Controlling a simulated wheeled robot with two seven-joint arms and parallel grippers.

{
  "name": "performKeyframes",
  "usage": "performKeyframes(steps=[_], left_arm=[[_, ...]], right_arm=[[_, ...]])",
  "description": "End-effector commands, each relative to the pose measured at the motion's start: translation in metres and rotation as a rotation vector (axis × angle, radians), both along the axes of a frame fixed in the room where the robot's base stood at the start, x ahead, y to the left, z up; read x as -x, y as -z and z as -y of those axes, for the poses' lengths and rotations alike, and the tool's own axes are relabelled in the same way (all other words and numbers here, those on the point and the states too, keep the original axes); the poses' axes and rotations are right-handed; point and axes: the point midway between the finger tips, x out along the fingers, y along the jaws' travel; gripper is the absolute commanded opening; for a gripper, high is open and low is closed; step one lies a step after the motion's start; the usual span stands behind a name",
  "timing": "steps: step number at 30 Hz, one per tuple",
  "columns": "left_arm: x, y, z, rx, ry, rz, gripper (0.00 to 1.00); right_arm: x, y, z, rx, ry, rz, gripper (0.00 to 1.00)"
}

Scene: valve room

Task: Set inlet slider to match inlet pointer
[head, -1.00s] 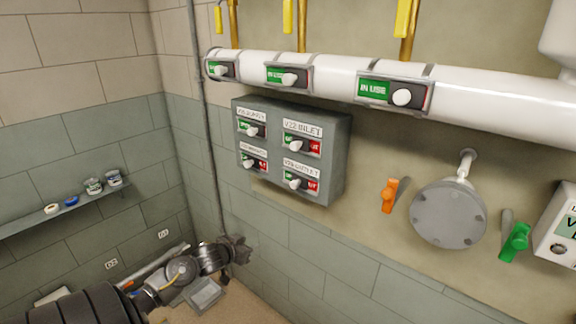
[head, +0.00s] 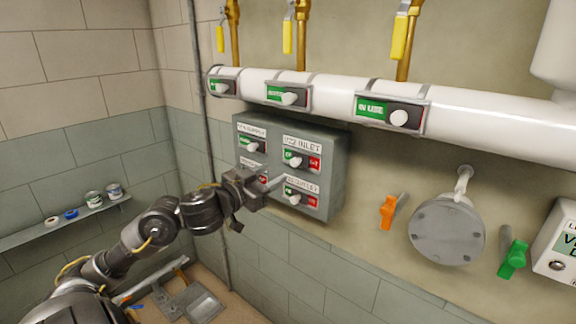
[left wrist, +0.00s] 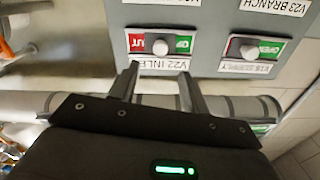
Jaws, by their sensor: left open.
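The inlet slider (head: 296,162) sits under the V22 INLET label on the grey wall box. It has a pale knob between a green part and a red part. In the left wrist view, which is upside down, its knob (left wrist: 160,46) stands near the middle of its plate. My left gripper (head: 274,186) is open and empty just in front of the box, below the inlet slider. Its two fingers (left wrist: 158,80) point at the V22 INLET label, apart from the knob. I cannot make out an inlet pointer for certain. My right gripper is not in view.
The box (head: 330,180) carries several similar sliders close together. Above it runs a white pipe (head: 470,115) with slider plates. An orange lever (head: 387,213), a round grey flange (head: 447,232) and a green lever (head: 512,260) are to the right.

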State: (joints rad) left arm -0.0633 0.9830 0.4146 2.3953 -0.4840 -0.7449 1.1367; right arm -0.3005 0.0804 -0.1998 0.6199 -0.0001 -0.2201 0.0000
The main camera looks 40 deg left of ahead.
Motion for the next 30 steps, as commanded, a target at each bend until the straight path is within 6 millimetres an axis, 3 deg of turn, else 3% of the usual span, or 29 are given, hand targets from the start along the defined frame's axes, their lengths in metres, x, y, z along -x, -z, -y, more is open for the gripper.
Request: performKeyframes(steps=[9,15,27,30], left_arm=[[-0.051,-0.002,-0.001,0.004,-0.001,0.002,0.45],[-0.073,-0.001,-0.002,0.003,-0.001,0.0,0.45],[-0.08,0.001,-0.002,0.0,0.0,-0.001,0.45],[-0.08,0.001,-0.002,0.0,0.0,-0.001,0.32]], right_arm=[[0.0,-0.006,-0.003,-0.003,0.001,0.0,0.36],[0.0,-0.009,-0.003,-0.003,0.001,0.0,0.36],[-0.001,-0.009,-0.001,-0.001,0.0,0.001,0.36],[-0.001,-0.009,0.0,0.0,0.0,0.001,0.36]])
